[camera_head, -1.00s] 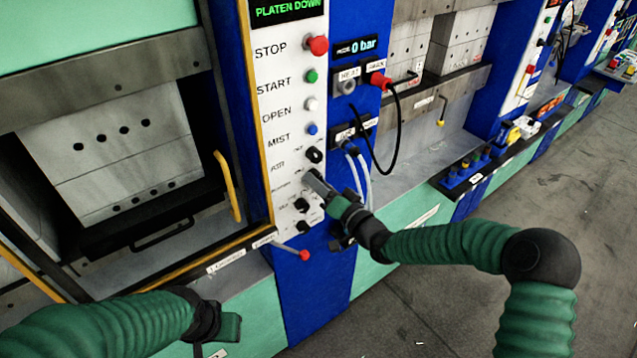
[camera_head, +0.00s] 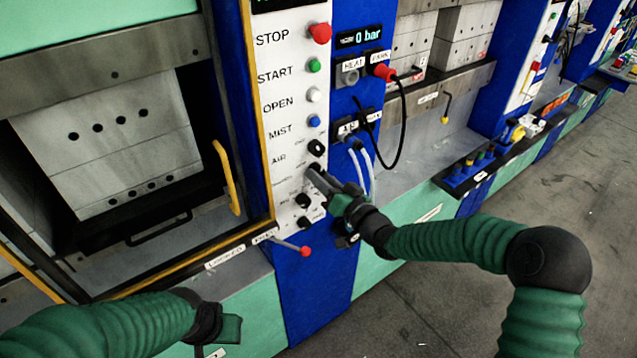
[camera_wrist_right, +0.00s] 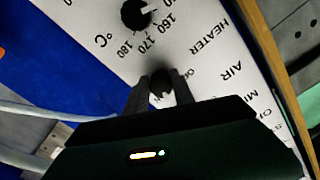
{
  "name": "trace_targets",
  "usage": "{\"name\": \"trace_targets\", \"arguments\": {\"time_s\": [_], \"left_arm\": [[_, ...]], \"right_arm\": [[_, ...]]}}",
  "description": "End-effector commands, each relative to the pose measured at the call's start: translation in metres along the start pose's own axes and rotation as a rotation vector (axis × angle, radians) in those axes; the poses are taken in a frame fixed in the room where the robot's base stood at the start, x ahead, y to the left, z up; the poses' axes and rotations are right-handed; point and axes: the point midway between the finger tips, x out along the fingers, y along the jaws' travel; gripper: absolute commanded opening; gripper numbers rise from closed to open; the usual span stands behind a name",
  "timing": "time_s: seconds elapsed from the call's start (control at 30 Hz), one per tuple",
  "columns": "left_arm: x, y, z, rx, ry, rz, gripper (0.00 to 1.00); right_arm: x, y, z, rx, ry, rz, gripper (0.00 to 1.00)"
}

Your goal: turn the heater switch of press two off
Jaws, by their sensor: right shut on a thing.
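The control panel (camera_head: 290,110) of the press in front of me is white, with a column of coloured buttons and black knobs. The heater switch (camera_wrist_right: 161,84) is a small black knob, seen between my fingertips in the right wrist view near the HEATER lettering. My right gripper (camera_head: 316,174) is shut on it, and the fingers hide most of it in the head view. The knob's exact setting is hard to read. My left gripper (camera_head: 228,328) hangs low at the lower left, away from the panel; its fingers do not show clearly.
A black temperature dial (camera_wrist_right: 138,14) sits close to the switch. A red-tipped lever (camera_head: 304,250) sticks out below the panel. Pale hoses (camera_head: 368,175) and a black cable (camera_head: 403,125) hang to the right. A yellow handle (camera_head: 227,178) is at the left. The floor at right is clear.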

Motion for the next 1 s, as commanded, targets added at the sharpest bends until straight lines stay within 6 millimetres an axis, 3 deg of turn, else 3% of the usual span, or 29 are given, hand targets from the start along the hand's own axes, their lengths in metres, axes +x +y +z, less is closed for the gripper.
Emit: {"name": "trace_targets", "arguments": {"time_s": [0.03,0.5,1.0], "left_arm": [[0.011,0.0,0.003,0.0,0.0,0.0,0.36],[0.061,0.0,0.014,0.0,0.0,0.0,0.36],[0.091,0.0,0.022,0.0,0.0,0.0,0.36]], "right_arm": [[-0.001,0.005,0.0,-0.046,0.009,0.003,0.0],[-0.001,0.005,-0.001,-0.486,0.012,0.003,0.0],[-0.001,0.002,-0.004,-0.78,0.01,0.003,0.0]]}}
